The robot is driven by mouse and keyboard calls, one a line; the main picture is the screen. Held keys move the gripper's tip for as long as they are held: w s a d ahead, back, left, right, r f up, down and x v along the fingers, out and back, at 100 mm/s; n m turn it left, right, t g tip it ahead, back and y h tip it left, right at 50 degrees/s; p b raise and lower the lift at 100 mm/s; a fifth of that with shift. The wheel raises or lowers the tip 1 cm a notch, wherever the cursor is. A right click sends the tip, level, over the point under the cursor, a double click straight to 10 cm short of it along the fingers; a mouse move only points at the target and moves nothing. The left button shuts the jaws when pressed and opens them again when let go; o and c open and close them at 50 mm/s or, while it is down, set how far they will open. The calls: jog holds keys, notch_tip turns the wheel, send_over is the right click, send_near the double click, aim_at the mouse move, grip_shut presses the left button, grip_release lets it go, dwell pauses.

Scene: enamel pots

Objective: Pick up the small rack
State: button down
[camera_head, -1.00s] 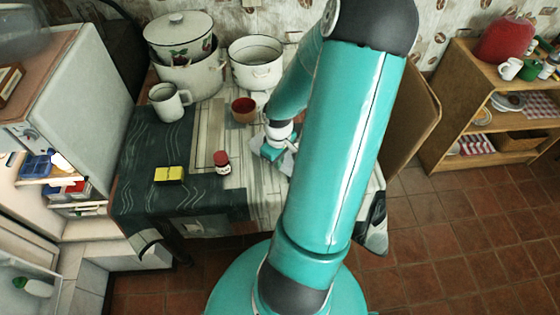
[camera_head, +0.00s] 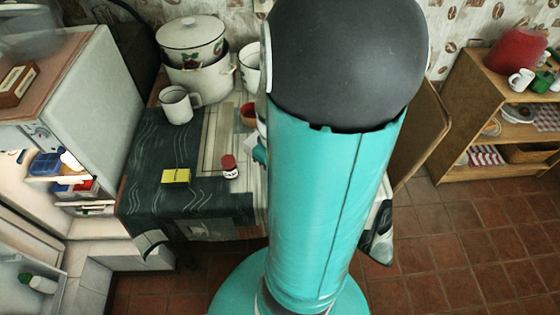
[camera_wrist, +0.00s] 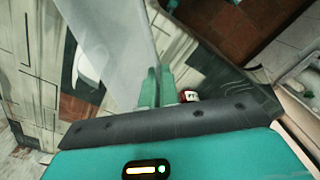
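My gripper (camera_wrist: 158,88) shows in the wrist view with its two teal fingers close together. A smooth grey flat thing (camera_wrist: 112,38) runs from the fingers to the top of that view and seems pinched between them. It may be the small rack, but its shape is too cut off to be sure. In the head view my arm covers nearly all of the gripper and whatever it holds. No other rack is clear on the table (camera_head: 215,135).
On the table's left stand pots (camera_head: 190,40), a white mug (camera_head: 178,103), a yellow sponge (camera_head: 176,175) and a red-lidded jar (camera_head: 229,166), which also shows in the wrist view (camera_wrist: 189,95). A red bowl (camera_head: 248,115) is partly behind my arm. Wooden shelves (camera_head: 455,110) stand right.

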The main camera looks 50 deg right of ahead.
jog(key=s+a+r, duration=0.1)
jog(key=a+r, duration=0.2)
jog(key=a, duration=0.3)
jog(key=shift+s+a, duration=0.2)
jog(key=shift+a, duration=0.15)
jog(key=shift+s, duration=0.1)
